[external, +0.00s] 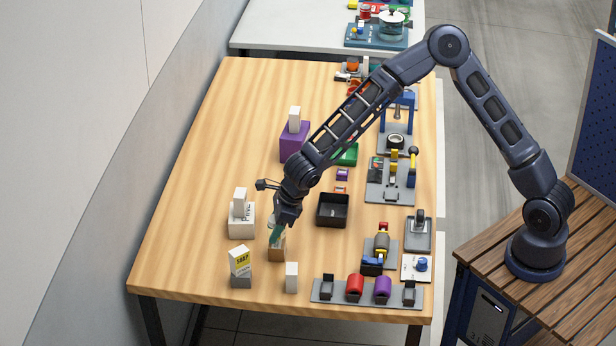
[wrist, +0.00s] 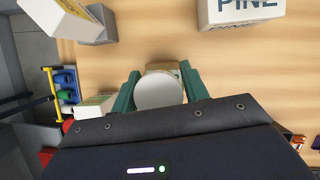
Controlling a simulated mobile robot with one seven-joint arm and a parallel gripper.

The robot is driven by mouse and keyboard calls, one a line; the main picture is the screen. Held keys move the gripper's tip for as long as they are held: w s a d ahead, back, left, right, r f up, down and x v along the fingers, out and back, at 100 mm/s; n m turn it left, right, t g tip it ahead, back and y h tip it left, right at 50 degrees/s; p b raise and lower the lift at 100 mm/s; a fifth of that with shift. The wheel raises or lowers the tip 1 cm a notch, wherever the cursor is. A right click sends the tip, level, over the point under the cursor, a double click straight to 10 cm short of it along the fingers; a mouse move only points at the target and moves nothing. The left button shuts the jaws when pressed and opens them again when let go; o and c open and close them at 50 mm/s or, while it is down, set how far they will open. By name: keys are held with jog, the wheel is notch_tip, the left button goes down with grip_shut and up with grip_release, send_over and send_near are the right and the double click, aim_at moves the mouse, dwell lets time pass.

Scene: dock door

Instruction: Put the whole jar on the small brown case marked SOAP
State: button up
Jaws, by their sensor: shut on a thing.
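My gripper (external: 276,234) has its green fingers on either side of the jar; the fingers also show in the wrist view (wrist: 159,78). The jar (wrist: 158,94) shows there from above as a round white lid, with a finger touching each side. In the external view the jar is mostly hidden by the fingers. A small brown case (external: 277,254) stands directly below the gripper; a tan edge of it (wrist: 163,66) shows just beyond the lid. I cannot read its marking, nor tell whether the jar touches its top.
A box with a yellow SOAP label (external: 240,260) stands on a grey block (external: 241,282). A white case marked PINE (external: 241,222) bears a white box. A white block (external: 291,277) stands at front right of the brown case. A black tray (external: 333,210) lies right.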

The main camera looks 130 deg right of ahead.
jog(key=shift+f, duration=0.95)
jog(key=shift+f, duration=0.1)
jog(key=o, duration=1.1)
